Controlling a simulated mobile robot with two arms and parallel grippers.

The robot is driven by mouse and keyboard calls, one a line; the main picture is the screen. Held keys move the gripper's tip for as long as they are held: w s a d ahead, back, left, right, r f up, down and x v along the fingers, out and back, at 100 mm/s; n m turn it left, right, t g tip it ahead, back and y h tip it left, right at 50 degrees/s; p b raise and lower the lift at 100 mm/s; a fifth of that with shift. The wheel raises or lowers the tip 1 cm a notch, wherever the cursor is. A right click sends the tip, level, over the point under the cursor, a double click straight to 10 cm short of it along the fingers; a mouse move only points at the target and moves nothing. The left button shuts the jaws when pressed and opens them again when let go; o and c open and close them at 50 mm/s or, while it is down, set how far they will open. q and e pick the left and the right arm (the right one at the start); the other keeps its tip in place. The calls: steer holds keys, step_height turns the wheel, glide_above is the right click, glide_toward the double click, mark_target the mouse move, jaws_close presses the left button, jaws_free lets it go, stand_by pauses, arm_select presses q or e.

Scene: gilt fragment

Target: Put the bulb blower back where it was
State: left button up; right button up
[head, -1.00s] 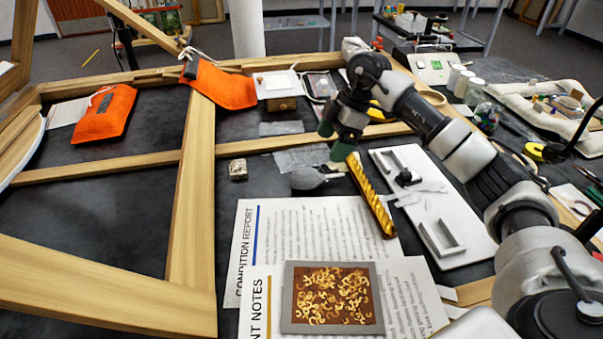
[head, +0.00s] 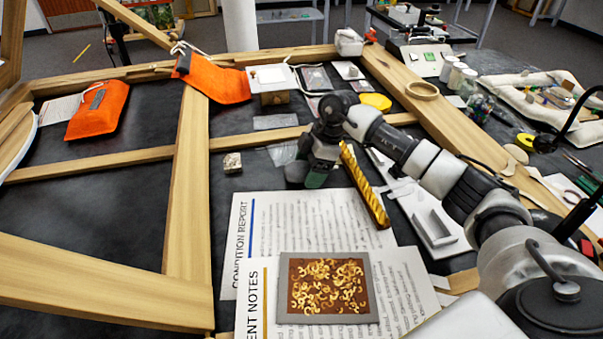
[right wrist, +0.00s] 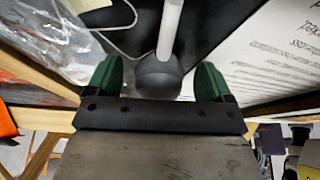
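The bulb blower (right wrist: 160,75), a dark grey bulb with a pale nozzle, shows in the right wrist view between the two green fingertips of my right gripper (right wrist: 158,78). There is a gap on each side of the bulb, so the gripper is open around it and not gripping. In the head view my right gripper (head: 306,180) is low over the dark table, just above the printed sheets, and mostly hides the blower. My left gripper is not in view.
A gilt moulding strip (head: 364,190) lies close to the right of my gripper. A small block (head: 232,163) is to its left. Printed sheets (head: 330,213) carry the framed gilt fragment (head: 284,312) nearer me. Wooden frame bars (head: 186,190) cross the table; clear plastic (right wrist: 45,35) lies near.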

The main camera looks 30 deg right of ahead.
steer(key=c, duration=1)
steer(key=shift+r, duration=0.1)
